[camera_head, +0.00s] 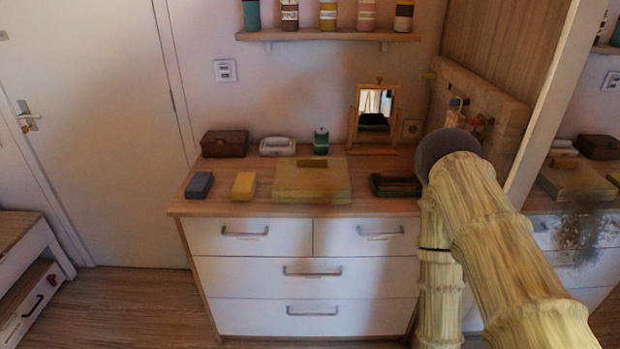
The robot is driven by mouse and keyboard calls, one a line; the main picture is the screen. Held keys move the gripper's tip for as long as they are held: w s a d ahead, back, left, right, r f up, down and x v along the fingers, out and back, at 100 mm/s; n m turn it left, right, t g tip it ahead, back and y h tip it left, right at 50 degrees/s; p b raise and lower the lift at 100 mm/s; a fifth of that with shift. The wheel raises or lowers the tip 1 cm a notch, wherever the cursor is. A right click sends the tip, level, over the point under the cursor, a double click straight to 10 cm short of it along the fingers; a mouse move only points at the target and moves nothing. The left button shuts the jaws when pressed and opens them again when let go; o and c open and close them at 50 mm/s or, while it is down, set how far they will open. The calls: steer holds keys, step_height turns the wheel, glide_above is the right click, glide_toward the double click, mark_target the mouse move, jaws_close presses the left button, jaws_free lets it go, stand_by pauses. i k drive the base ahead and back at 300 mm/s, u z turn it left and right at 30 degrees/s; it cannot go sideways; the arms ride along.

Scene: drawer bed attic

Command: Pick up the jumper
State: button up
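No garment is plainly recognisable as the jumper. A flat, yellowish, folded-looking item (311,184) lies on the dresser top, with a small brown piece on it; I cannot tell whether it is the jumper or a box. My arm, with a bamboo-like surface and a dark round joint, rises at the right, in front of the dresser's right end. My gripper is not visible, and nothing held can be seen.
The white dresser (306,270) has shut drawers. On its wooden top are a grey block (199,185), a yellow block (244,186), a brown box (224,143), a green jar (321,141), a dark tray (396,184) and a small mirror (375,107). Open floor lies left.

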mark_target(300, 180)
steer(key=u, duration=0.5)
steer(key=k, duration=1.1)
steer(key=u, duration=1.25)
steer(key=i, duration=2)
steer(key=z, duration=1)
steer(key=i, duration=0.75)
steer(key=z, duration=0.95)
